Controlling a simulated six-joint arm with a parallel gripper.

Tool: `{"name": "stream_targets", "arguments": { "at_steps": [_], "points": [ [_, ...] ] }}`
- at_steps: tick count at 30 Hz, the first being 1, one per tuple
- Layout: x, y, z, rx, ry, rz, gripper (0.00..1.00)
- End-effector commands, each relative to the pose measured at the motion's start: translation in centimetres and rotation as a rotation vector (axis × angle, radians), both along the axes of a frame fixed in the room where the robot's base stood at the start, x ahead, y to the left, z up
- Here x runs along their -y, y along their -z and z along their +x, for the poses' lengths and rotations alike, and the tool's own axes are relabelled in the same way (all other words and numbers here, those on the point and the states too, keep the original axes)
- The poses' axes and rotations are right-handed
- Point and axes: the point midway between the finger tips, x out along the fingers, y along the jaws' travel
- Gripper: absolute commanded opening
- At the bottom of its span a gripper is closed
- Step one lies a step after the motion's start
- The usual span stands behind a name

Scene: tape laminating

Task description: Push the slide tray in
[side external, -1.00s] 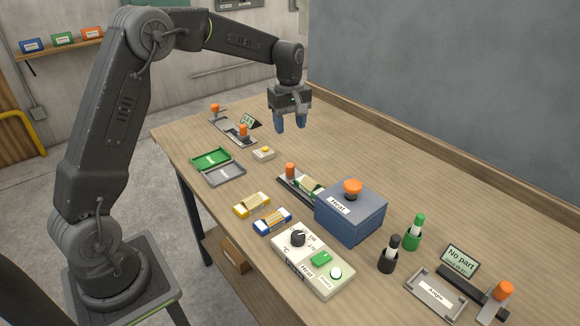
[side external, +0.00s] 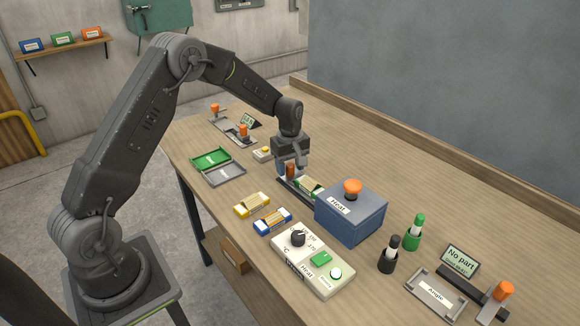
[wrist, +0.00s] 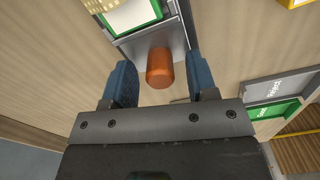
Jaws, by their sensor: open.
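The slide tray (wrist: 151,38) is a grey plate on a dark rail, with an orange upright knob (wrist: 160,68) near its outer end. A green-edged card (side external: 308,186) with a yellowish piece lies on the tray, beside the blue heat box (side external: 349,214). My gripper (wrist: 162,82) is open, its blue fingers on either side of the knob with gaps showing in the wrist view. In the side view my gripper (side external: 291,168) is low at the knob, which is partly hidden behind a finger.
Green (side external: 211,159) and grey (side external: 224,174) trays lie at the left edge. Yellow and blue tape blocks and the heat control panel (side external: 313,262) lie in front.

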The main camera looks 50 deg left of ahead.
Motion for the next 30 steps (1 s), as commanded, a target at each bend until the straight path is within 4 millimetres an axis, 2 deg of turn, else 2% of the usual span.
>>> {"name": "stream_targets", "arguments": {
  "at_steps": [10,26,30],
  "points": [
    [0.01,0.43,-0.02,-0.001,0.0,0.0,0.53],
    [0.0,0.37,-0.01,0.0,0.0,0.0,0.02],
    [0.0,0.36,-0.01,0.0,0.0,0.0,0.0]
  ]
}}
